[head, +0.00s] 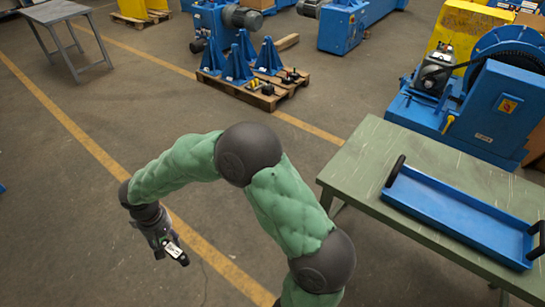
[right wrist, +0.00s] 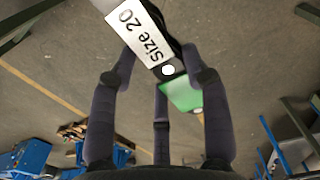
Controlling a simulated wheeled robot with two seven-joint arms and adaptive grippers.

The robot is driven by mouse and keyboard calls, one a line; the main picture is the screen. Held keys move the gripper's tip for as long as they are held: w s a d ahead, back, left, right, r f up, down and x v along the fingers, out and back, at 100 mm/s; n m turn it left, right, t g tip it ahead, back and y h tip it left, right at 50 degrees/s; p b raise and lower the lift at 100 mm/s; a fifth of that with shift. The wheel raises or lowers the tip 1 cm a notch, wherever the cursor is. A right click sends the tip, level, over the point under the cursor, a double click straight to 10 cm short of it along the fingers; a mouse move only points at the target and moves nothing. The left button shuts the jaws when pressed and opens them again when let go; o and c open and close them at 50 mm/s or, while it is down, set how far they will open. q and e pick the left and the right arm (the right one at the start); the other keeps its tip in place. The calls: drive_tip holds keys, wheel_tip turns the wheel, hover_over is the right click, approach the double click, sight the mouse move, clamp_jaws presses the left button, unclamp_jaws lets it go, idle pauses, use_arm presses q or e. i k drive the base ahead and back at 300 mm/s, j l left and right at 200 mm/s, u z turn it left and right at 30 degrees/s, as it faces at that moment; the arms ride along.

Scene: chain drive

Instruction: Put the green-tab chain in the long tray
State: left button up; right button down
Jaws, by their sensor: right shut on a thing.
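My right gripper (head: 168,244) hangs over the floor at the lower left of the head view. It is shut on the green-tab chain (head: 183,261), which shows as a small dark piece with a white label. In the right wrist view, the fingers (right wrist: 158,62) close around the chain's label (right wrist: 142,35), which reads "Size 20". The green tab (right wrist: 194,94) sticks out beside the label. Much of the chain is hidden or out of frame. The long tray (head: 450,212) is blue with black end handles and looks empty. It lies on the green table, well to the right of the gripper.
The green table (head: 365,153) stands at the right, with bare top left of and behind the tray. A blue machine (head: 490,110) stands behind it. A pallet with blue brackets (head: 238,67) is on the floor further back. A grey table (head: 55,12) is at the far left. The floor around the gripper is clear.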

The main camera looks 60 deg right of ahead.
sight(459, 218)
drive_tip(key=l+z, duration=0.1)
drive_tip(key=z, duration=1.7)
